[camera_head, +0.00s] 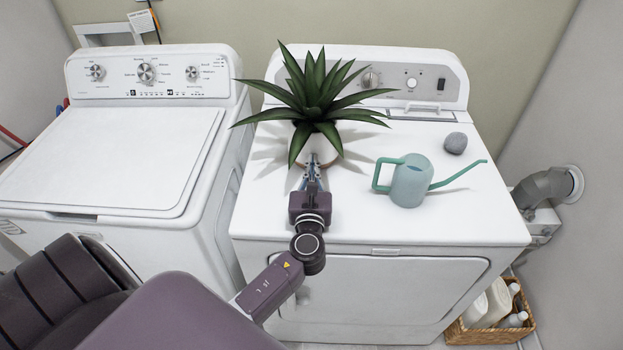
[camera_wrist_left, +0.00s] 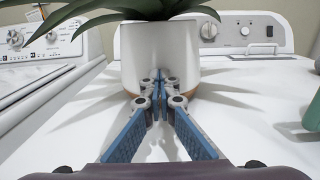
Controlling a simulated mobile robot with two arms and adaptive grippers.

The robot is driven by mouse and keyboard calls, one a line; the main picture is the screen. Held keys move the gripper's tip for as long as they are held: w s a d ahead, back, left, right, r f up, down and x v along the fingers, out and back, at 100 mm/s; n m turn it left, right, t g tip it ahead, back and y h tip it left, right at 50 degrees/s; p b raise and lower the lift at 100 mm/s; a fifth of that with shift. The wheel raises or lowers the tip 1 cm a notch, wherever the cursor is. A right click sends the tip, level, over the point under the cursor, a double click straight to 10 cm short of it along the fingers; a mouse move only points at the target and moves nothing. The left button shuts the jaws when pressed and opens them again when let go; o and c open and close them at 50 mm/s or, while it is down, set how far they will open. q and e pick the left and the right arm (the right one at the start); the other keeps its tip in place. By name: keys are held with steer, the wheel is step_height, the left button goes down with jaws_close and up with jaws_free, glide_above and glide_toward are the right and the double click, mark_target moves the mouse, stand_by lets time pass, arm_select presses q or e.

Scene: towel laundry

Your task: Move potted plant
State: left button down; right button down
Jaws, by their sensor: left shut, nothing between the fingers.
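The potted plant (camera_head: 318,100) has long green spiky leaves and a white pot with a tan base. It stands upright on the right-hand white machine, towards its left side. My left gripper (camera_head: 312,165) reaches in from the front, right before the pot. In the left wrist view the white pot (camera_wrist_left: 160,55) fills the upper middle, with the leaves cut off at the top. The blue fingers of the left gripper (camera_wrist_left: 160,84) are closed together with nothing between them, at the pot's front; I cannot tell whether they touch it. My right gripper is not in view.
A teal watering can (camera_head: 410,182) stands right of the plant, spout pointing right. A grey stone (camera_head: 455,143) lies behind it. The right machine's top (camera_head: 460,215) is clear at the front right. Another washer (camera_head: 110,150) stands left, across a gap. A bottle basket (camera_head: 490,325) is on the floor.

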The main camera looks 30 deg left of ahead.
arm_select(q)
steer(key=b+x, duration=0.1)
steer(key=x, duration=1.1)
steer(key=shift+w+a+b, duration=0.2)
steer(key=shift+b, duration=0.15)
steer(key=shift+f, duration=0.1)
